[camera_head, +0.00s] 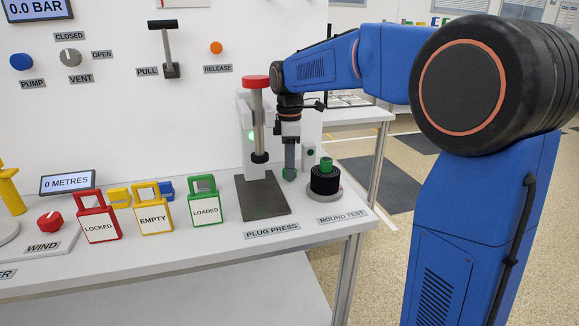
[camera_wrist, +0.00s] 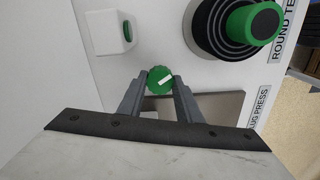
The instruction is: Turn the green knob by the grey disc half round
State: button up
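The green knob (camera_head: 289,174) sits by the grey disc (camera_head: 324,197) at the right end of the bench. In the wrist view the green knob (camera_wrist: 160,81) is round and bears a short white mark that lies at a slant. My gripper (camera_head: 290,165) points straight down over it. In the wrist view my gripper (camera_wrist: 160,86) has one finger on each side of the knob, with no clear gap at either side. The knob's lower part is hidden. A black ringed roll with a green core (camera_wrist: 253,24) stands on the disc.
The plug press (camera_head: 262,195), with a red-topped column (camera_head: 256,82), stands close left of my gripper. Green, yellow and red padlock-shaped tags (camera_head: 204,209) stand further left. The bench's right edge is close to the disc. A small white box (camera_wrist: 107,30) stands near the knob.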

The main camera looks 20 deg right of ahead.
jog(key=shift+m, duration=0.4)
jog(key=m, duration=0.3)
jog(key=shift+m, duration=2.6)
jog(key=shift+r, duration=0.1)
jog(key=o, duration=1)
jog(key=shift+o, duration=0.2)
